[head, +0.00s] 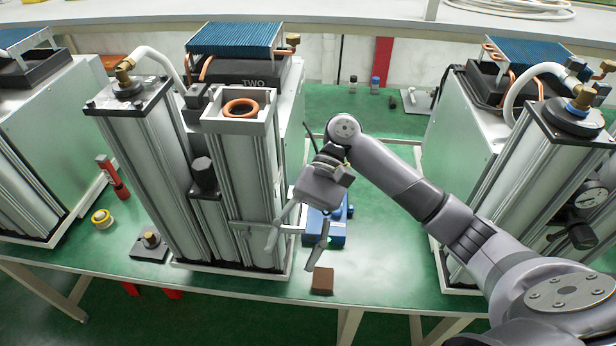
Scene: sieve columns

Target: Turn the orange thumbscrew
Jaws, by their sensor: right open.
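An orange ring-shaped part (240,107) sits in the open square top of the right-hand column (245,165) of the middle unit. I cannot tell whether it is the orange thumbscrew, and no other clear orange screw shows. My right gripper (291,256) hangs in front of the right side of that column, low near its base, with its fingers pointing down. Its two fingers are spread apart with nothing seen between them. It is well below the orange ring. My left gripper is not in view.
A blue device (335,232) lies behind my right gripper, and a brown block (322,280) lies at the table's front edge. Similar units stand at left and right. A yellow roll (102,218) and a red tool (112,176) are at left. Green table (385,275) is clear at front right.

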